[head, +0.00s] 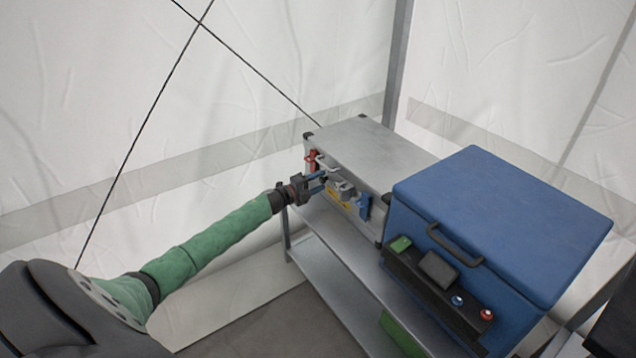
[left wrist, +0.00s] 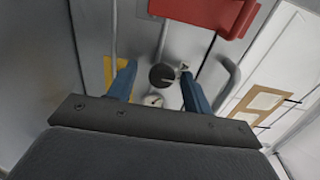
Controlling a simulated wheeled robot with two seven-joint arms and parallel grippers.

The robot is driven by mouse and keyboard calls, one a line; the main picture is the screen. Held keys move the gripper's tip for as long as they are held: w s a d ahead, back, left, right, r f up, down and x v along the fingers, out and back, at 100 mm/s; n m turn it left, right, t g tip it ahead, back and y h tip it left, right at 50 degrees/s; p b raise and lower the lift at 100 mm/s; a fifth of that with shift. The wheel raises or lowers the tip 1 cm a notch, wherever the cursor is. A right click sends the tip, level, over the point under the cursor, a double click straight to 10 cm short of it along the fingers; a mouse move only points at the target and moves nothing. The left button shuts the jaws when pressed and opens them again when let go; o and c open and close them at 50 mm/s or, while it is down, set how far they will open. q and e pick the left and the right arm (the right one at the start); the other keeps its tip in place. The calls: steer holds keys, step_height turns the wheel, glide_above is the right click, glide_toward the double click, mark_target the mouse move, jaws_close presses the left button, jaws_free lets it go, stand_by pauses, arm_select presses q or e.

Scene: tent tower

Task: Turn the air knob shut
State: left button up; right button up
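A grey metal box (head: 372,152) stands on a metal shelf, with fittings on its front face. My left gripper (head: 320,183) reaches that face. In the left wrist view its two blue fingers (left wrist: 159,72) are spread apart. A round black knob (left wrist: 162,76), which looks like the air knob, shows between the fingertips with a gap on each side. A small silver piece shows at the knob's right. A small round gauge (left wrist: 154,100) lies just below the knob. I cannot tell how deep the fingers reach around the knob. My right gripper is in neither view.
A red lever (head: 311,158) is near the gripper; it shows large above the knob in the left wrist view (left wrist: 205,12). A blue lever (head: 363,207) and a yellow label (head: 338,200) are to the right. A blue case (head: 505,215) stands beside the grey box.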

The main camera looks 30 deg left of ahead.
arm_select(q)
steer(key=v, duration=0.7)
steer(key=shift+s, duration=0.35)
steer(key=shift+a, duration=0.2)
stand_by(0.5)
